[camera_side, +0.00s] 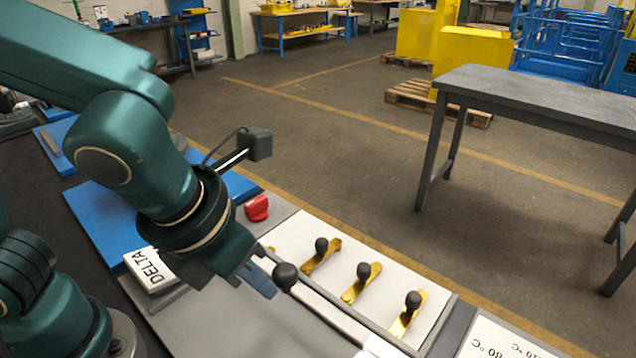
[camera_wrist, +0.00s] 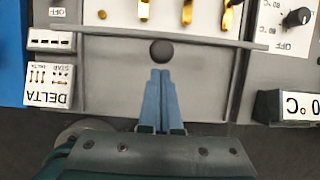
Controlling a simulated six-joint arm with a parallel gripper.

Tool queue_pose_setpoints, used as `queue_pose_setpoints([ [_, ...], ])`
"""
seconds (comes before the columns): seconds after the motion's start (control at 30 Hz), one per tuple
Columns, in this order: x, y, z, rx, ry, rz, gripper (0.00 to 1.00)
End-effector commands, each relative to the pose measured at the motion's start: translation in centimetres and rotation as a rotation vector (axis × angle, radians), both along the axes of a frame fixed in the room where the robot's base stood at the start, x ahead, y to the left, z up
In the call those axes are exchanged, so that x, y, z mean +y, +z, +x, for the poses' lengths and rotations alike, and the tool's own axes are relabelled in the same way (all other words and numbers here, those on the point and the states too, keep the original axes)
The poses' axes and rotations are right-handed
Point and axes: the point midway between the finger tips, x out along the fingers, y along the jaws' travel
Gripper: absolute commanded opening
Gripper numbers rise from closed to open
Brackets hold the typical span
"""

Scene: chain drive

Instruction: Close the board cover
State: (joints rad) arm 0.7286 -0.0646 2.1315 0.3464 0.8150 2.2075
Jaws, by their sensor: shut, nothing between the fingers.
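The board is a white panel (camera_side: 300,235) with brass levers (camera_side: 362,281) topped by black balls; the levers also show at the top of the wrist view (camera_wrist: 187,12). A plain grey plate (camera_wrist: 112,85), which looks like the board cover, lies beside the lever area and leaves the levers exposed. A black ball knob (camera_side: 286,276) stands by the bar along its lever-side edge; the knob shows in the wrist view (camera_wrist: 161,52). My gripper (camera_wrist: 161,73) has its blue fingers shut and empty, just short of the knob. Whether they touch it is unclear. In the side view my gripper (camera_side: 268,286) is beside the knob.
A red knob (camera_side: 257,208) sits behind the lever panel. A DELTA switch block (camera_wrist: 50,85) is left of the plate in the wrist view. A dial (camera_wrist: 297,17) and a temperature display (camera_wrist: 290,106) are on the right. A grey table (camera_side: 540,100) stands apart across the floor.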

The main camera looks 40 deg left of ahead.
Motion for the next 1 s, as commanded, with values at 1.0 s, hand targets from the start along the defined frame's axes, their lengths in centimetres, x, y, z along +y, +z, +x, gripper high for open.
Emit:
queue_pose_setpoints([
  [1.0, 0.1, -0.1, 13.3, 0.000, 0.003, 0.001, 0.00],
])
